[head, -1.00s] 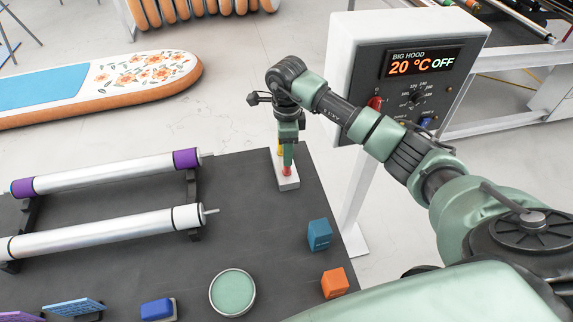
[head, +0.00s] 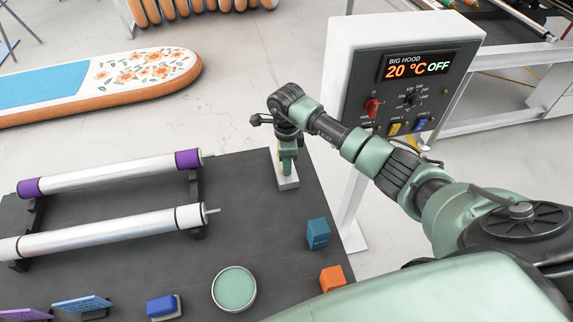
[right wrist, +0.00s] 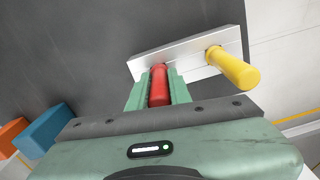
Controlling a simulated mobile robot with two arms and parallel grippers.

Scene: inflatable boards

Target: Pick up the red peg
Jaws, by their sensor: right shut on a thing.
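The red peg (right wrist: 159,86) stands at the pale metal block (right wrist: 188,50) in the right wrist view, between the two green fingers of my right gripper (right wrist: 158,92). The fingers are shut on it. Whether its lower end is still seated in the block is hard to tell. A yellow peg (right wrist: 234,68) stands in the same block, to the right of the red one. In the head view my right gripper (head: 287,170) points down over the block (head: 289,183), at the table's far right corner, and hides the red peg. My left gripper is not in view.
The dark table (head: 262,230) also holds a blue block (head: 318,233), an orange block (head: 333,279), a round green-topped dish (head: 234,288) and two rollers (head: 110,231) on stands. A control box (head: 400,75) reading 20 °C OFF stands behind my right arm.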

